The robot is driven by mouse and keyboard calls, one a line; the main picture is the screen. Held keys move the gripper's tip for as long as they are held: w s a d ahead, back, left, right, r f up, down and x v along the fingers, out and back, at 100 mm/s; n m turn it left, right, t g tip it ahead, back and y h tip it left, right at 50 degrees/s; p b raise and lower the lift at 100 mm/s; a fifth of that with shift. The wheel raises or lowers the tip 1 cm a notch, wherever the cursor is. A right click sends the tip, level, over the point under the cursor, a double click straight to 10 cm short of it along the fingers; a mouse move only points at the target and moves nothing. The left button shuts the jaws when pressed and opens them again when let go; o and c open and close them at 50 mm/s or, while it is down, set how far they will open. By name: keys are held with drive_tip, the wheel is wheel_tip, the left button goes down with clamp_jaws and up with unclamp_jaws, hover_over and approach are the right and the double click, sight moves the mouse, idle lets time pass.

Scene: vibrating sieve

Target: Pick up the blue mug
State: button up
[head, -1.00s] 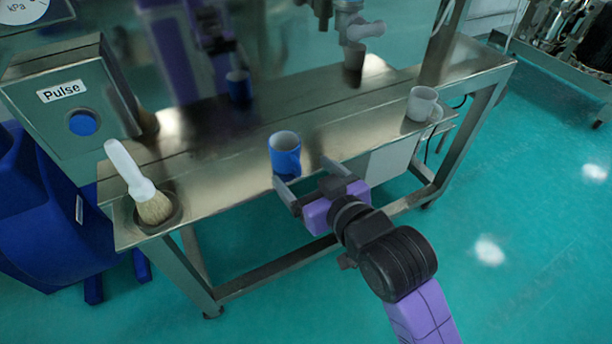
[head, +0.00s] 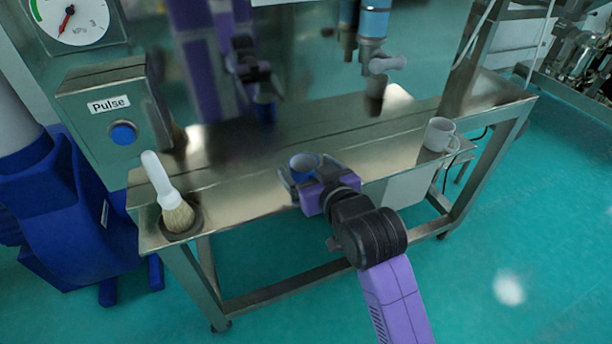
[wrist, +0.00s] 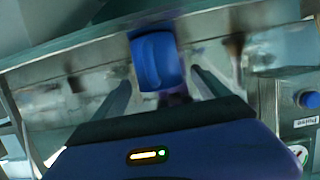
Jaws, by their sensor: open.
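The blue mug (head: 303,164) stands on the steel ledge in the head view, partly hidden behind my gripper (head: 308,178). My gripper is open, with its fingers reaching over the ledge on either side of the mug. In the wrist view, the blue mug (wrist: 156,62) shows ahead of and between the two spread fingers of my gripper (wrist: 162,90). The fingers do not visibly press on it. Whether they touch it cannot be told.
A white mug (head: 440,135) stands on the ledge to the right. A brush with a white handle (head: 163,180) stands in a round holder at the left end. The Pulse button box (head: 115,115) is behind it. A reflective steel panel rises behind the ledge.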

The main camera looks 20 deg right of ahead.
drive_tip(key=shift+w, duration=0.1)
drive_tip(key=shift+c, duration=0.5)
drive_tip(key=c, duration=1.4)
